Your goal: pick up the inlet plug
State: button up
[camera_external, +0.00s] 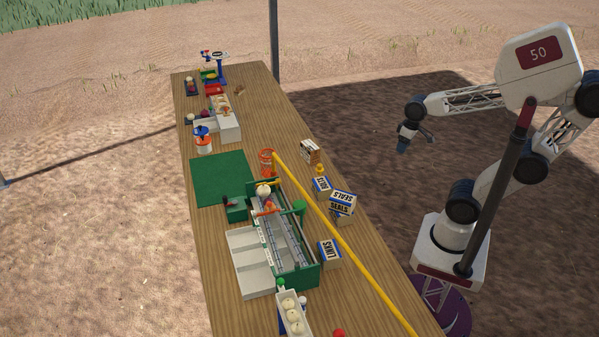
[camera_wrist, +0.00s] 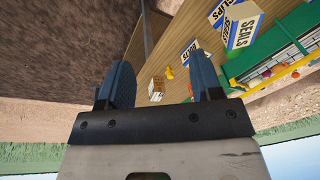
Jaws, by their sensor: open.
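I cannot tell for sure which item is the inlet plug. A small yellow piece (camera_external: 319,169) stands on the table by the labelled boxes; it also shows in the wrist view (camera_wrist: 169,72), seen between my fingers but well beyond them. The green elevator machine (camera_external: 308,275) stands on the near half of the table, with an orange part and a green knob on top. My gripper (camera_external: 415,142) is open and empty, in the air to the right of the table, with its blue fingers apart in the wrist view (camera_wrist: 160,62).
Boxes marked BOLTS (camera_external: 321,187), SEALS (camera_external: 342,203) and LINKS (camera_external: 329,252) line the table's right side. A long yellow bar (camera_external: 345,249) crosses above it. A green mat (camera_external: 222,178) lies bare at the left. A scale (camera_external: 215,68) stands at the far end.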

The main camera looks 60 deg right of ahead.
jog(key=w+a+f+m+g+y, duration=0.3)
jog(key=w+f+m+y, duration=0.25)
jog(key=w, duration=0.35)
jog(key=m+t+y, duration=0.9)
jog(key=m+t, duration=0.2)
jog(key=m, duration=0.7)
send_near(319, 165)
jog(key=shift+w+a+f, duration=0.2)
jog(key=shift+w+a, duration=0.1)
jog(key=shift+a, duration=0.2)
jog(key=shift+w+a+f, duration=0.15)
jog(key=shift+w+a, duration=0.1)
jog(key=shift+a, duration=0.25)
jog(key=shift+x, duration=1.3)
jog(key=shift+x, duration=2.65)
jog(key=shift+f, duration=0.15)
